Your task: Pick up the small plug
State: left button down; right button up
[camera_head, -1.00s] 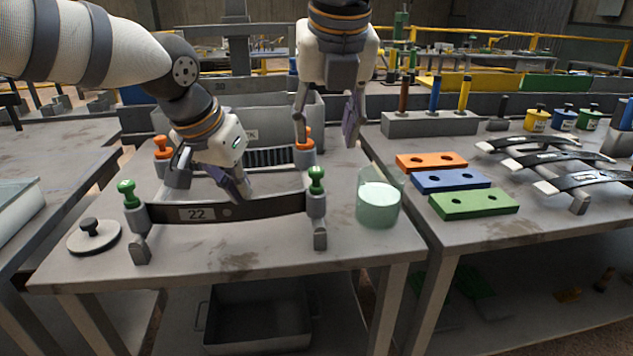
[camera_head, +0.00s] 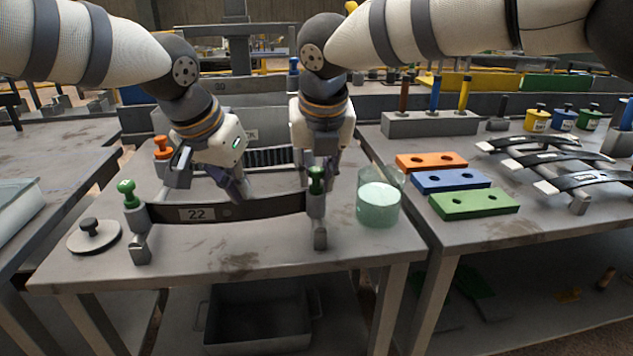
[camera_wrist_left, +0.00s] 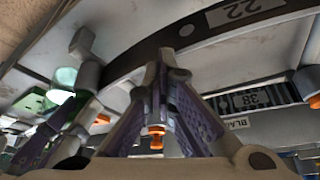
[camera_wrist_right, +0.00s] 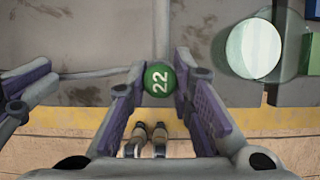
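Several small plugs with round knobs stand on the centre table's racks; which one is meant is unclear. A green plug (camera_head: 316,183) stands upright at the right end of the dark leaf spring (camera_head: 250,210) marked 22. My right gripper (camera_head: 318,166) is right over it. In the right wrist view the green knob (camera_wrist_right: 158,78) marked 22 sits between the spread fingers, apparently untouched. Another green plug (camera_head: 128,192) stands at the spring's left end. An orange plug (camera_head: 162,147) stands behind. My left gripper (camera_head: 240,190) is at the spring, fingertips together (camera_wrist_left: 165,62); contact with the spring is unclear.
A pale green glass cylinder (camera_head: 378,205) stands just right of my right gripper. A round grey disc with a knob (camera_head: 94,235) lies at the table's left. Orange, blue and green blocks (camera_head: 473,203) lie on the right table. The table's front strip is clear.

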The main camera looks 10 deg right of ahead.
dwell(0.3)
notch_tip(320, 180, up, 10)
jog(key=shift+f, duration=0.1)
jog(key=shift+r, duration=0.65)
grip_shut()
dwell(1.0)
notch_tip(320, 180, up, 7)
send_over(316, 169)
jog(key=shift+r, duration=0.2)
dwell(1.0)
dwell(0.4)
